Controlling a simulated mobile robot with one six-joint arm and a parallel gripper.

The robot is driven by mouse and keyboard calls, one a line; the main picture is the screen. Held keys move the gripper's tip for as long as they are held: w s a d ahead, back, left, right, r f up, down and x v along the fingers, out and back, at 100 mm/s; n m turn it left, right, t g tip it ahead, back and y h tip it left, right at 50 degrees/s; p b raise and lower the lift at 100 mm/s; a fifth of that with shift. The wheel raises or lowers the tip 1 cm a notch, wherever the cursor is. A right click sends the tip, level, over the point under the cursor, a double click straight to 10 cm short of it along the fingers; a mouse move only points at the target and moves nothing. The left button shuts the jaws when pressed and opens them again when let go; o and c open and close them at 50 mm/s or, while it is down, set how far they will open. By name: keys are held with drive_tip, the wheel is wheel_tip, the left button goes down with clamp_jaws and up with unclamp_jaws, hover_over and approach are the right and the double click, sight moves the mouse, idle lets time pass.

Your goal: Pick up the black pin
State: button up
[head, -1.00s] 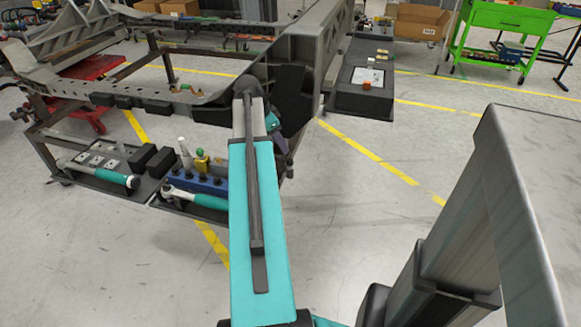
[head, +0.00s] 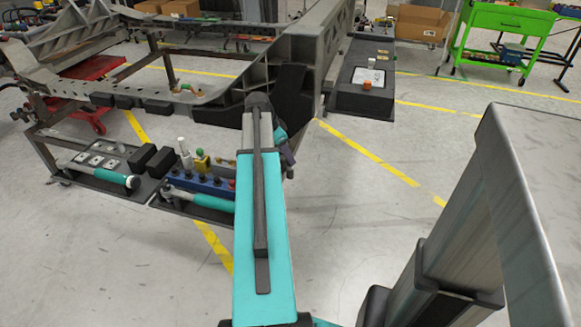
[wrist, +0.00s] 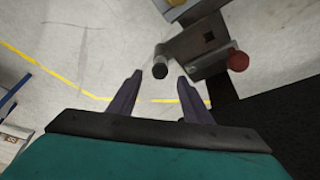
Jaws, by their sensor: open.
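In the wrist view a short black pin (wrist: 160,69) shows just beyond and between the fingertips of my gripper (wrist: 160,80). The two dark fingers stand apart, with a clear gap between them and nothing held. I cannot tell how far the pin is from the fingertips in depth. In the head view my gripper (head: 288,155) is mostly behind my teal arm, beside the frame's dark upright. The pin cannot be made out there.
A red knob (wrist: 238,60) on a grey metal bracket (wrist: 200,42) is right of the pin. The chassis frame (head: 300,50) stands close to my arm. A tool tray with a blue holder (head: 205,183) is at the left.

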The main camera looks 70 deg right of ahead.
sight(290, 169)
drive_tip(key=shift+b+x, duration=0.3)
drive_tip(key=shift+x, duration=2.05)
drive_tip(key=shift+s, duration=0.1)
clamp_jaws()
drive_tip(key=shift+r, duration=0.15)
